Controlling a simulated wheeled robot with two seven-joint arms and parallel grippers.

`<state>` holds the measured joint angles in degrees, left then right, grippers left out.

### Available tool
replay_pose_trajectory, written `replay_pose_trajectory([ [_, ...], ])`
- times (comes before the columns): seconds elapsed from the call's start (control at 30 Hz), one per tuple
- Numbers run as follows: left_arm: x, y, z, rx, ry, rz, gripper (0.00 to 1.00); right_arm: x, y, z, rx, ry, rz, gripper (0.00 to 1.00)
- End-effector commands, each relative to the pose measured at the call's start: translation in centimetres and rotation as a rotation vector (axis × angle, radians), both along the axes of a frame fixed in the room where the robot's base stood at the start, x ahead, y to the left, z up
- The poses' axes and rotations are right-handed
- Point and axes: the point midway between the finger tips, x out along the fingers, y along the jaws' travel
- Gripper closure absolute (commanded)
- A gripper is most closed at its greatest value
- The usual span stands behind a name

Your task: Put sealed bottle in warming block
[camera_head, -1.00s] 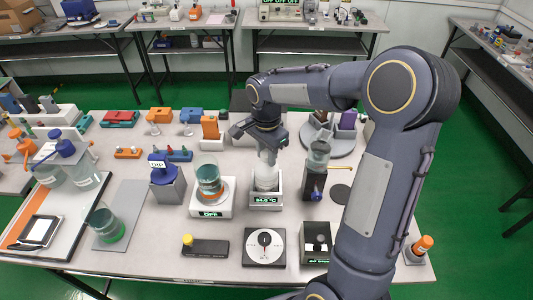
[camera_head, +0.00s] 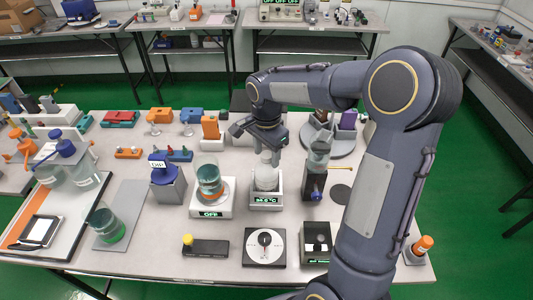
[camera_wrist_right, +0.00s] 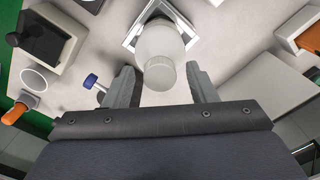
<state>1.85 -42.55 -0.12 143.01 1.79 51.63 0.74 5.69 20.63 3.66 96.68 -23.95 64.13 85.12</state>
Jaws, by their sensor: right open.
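The whitish sealed bottle (camera_head: 266,178) stands upright in the white warming block (camera_head: 266,202), whose front display glows green. In the right wrist view the bottle (camera_wrist_right: 157,47) is seen from above, with its round cap (camera_wrist_right: 160,75) toward me and the block's square rim (camera_wrist_right: 180,14) around its lower part. My right gripper (camera_head: 266,153) is directly above the block. In the wrist view my right gripper (camera_wrist_right: 163,82) is open, with a finger on each side of the cap and a gap on both sides. My left gripper is not in view.
A stirrer with a beaker (camera_head: 209,180) stands close left of the block. A dark stand with a glass vessel (camera_head: 316,178) is close right. A dial box (camera_head: 264,247) and a black-topped box (camera_head: 317,240) sit in front. Bare table shows between these.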

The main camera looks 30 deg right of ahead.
Motion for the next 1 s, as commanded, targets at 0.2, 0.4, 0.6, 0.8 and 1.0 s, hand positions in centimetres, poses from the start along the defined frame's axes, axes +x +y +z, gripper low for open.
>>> replay_pose_trajectory([
  [0.2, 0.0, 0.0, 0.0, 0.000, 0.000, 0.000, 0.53, 0.1, 0.1, 4.4, 0.001, -0.007, 0.001, 0.48],
  [0.4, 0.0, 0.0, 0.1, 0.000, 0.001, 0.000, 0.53, 0.1, 0.1, 8.5, 0.000, -0.006, 0.001, 0.48],
  [0.6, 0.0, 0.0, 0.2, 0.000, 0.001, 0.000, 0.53, 0.1, 0.0, 10.9, 0.001, -0.003, 0.001, 0.48],
  [0.8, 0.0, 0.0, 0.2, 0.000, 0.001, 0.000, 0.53, -3.1, 0.2, 12.1, 0.042, -0.060, 0.145, 0.48],
  [1.0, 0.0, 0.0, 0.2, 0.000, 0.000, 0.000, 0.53, -11.9, 2.2, 11.8, 0.107, -0.272, 0.573, 0.48],
])
